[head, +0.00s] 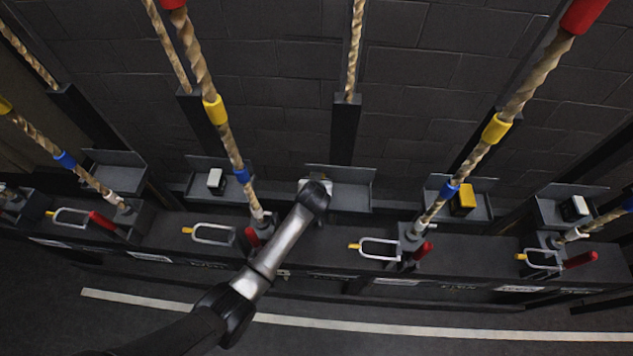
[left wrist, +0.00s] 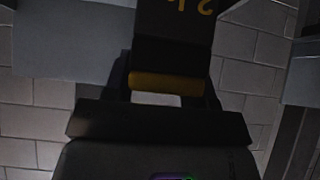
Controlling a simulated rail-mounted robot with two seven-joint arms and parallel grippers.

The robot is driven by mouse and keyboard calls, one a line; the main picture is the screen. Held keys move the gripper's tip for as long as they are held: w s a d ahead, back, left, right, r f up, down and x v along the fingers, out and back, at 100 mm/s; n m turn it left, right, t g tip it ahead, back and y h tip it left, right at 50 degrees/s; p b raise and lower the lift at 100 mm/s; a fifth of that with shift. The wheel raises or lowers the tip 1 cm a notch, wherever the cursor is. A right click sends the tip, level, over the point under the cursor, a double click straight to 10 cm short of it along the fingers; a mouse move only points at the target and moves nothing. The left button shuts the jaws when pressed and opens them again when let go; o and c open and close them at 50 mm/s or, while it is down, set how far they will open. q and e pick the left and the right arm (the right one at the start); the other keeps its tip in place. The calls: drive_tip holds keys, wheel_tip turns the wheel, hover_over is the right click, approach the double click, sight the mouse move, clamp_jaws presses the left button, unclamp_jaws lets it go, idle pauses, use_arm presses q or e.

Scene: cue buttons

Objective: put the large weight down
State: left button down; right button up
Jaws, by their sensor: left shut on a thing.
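My left gripper (head: 313,188) is at the end of the arm rising from the lower left in the head view, over the left part of the middle grey tray (head: 352,197). In the left wrist view, the gripper (left wrist: 165,92) is shut on a dark weight (left wrist: 172,45) with an orange marking that starts with a 2 and an orange-yellow band. In the head view my arm mostly hides the weight, so I cannot tell whether it touches the tray. My right gripper is not in view.
Other trays hold a white-topped block (head: 215,181), a yellow block (head: 463,199) and a dark-and-white block (head: 574,208). The far-left tray (head: 120,178) looks empty. Twisted ropes (head: 226,140) slant down to a dark ledge with metal shackles (head: 379,248) and red handles.

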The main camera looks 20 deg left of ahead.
use_arm(q)
drive_tip(key=shift+w+r, duration=0.2)
drive_tip(key=shift+r, duration=0.1)
drive_tip(key=c, duration=0.8)
unclamp_jaws()
drive_tip(key=shift+s+f, duration=0.15)
drive_tip(key=shift+f, duration=0.2)
drive_tip(key=shift+o, duration=1.7)
drive_tip(key=shift+r, duration=0.15)
